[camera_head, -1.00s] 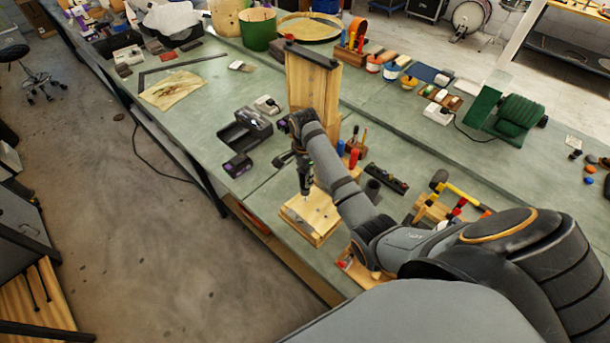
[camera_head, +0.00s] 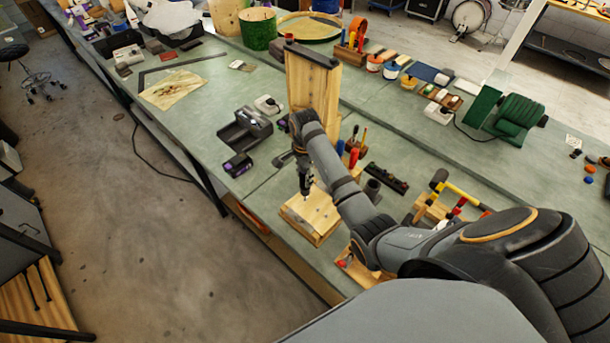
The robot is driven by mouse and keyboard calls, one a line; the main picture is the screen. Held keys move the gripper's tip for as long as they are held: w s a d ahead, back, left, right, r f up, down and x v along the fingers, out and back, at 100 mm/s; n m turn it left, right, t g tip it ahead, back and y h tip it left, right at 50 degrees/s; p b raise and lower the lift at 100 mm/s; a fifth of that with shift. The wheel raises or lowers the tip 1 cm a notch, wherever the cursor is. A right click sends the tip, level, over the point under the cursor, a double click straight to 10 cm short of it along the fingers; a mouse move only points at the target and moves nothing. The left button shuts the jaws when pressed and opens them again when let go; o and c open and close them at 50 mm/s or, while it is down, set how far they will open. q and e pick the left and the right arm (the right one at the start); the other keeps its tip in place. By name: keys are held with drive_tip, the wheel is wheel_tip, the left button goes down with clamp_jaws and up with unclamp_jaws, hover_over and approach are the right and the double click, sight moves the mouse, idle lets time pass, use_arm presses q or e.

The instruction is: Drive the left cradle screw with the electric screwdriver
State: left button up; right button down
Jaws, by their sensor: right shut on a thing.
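My right arm reaches in from the right, and its gripper (camera_head: 299,150) is shut on a dark upright tool, the electric screwdriver (camera_head: 305,182). The screwdriver points down over a flat wooden block (camera_head: 318,232) near the bench's front edge. Its tip is at or just above the block's top face; I cannot tell whether it touches. The left cradle screw is too small to make out and may be hidden at the tip. The forearm covers part of the block's right side. My left gripper is not in view.
A tall wooden board (camera_head: 312,85) stands behind the gripper. A dark charger-like device (camera_head: 244,130) and a battery-like block (camera_head: 238,165) lie to the left.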

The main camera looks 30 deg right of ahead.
drive_tip(key=shift+r, duration=1.55)
drive_tip(key=shift+d, duration=0.1)
